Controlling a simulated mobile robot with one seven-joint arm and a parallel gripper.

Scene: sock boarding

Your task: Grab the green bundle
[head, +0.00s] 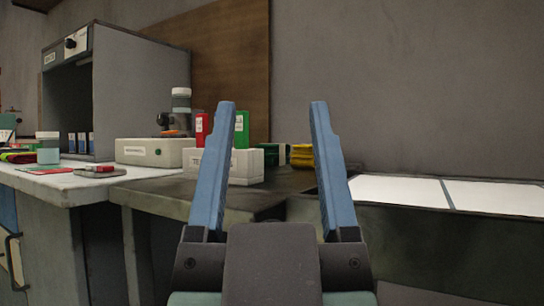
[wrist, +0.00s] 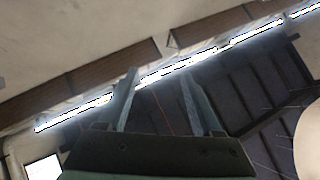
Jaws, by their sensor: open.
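My gripper (head: 270,104) is raised in front of the head camera, its two blue fingers upright, wide apart and empty. It also shows in the wrist view (wrist: 157,73), with nothing between the fingers. A dark green bundle (head: 272,154) lies on the dark counter beyond the fingers and shows in the gap between them. A yellow bundle (head: 301,156) lies just right of it, near the right finger. The green bundle is small in view and partly behind a white box, so its full shape is hidden.
The white box (head: 247,166) holds upright red and green packs. Another white box (head: 158,152) and a grey cabinet (head: 135,80) stand left. A pale counter (head: 60,185) with jars and folded coloured items is at far left. White panels (head: 400,190) lie right. The wrist view shows ceiling lights.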

